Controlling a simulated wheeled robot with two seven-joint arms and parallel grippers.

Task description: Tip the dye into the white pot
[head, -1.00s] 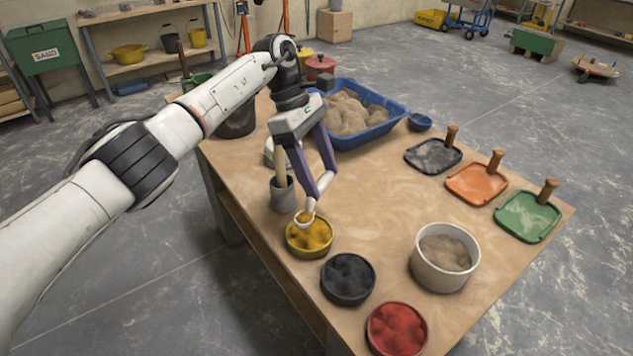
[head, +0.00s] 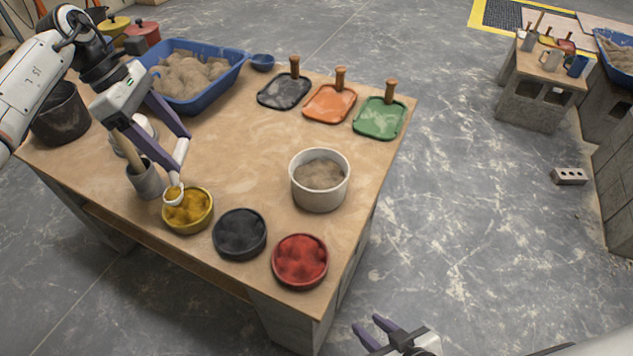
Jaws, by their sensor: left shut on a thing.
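The white pot (head: 319,190) stands to the right on the table, with sandy brown mix inside. A black dye dish (head: 239,237) and a red dye dish (head: 300,264) stand along the near edge. My right gripper (head: 368,326) is at the bottom, off the table, with its fingers apart and nothing between them.
A blue sand tub (head: 215,88) is at the back. Black (head: 284,92), orange (head: 330,104) and green (head: 379,119) trowel-like boards line the far right. The table's middle is clear.

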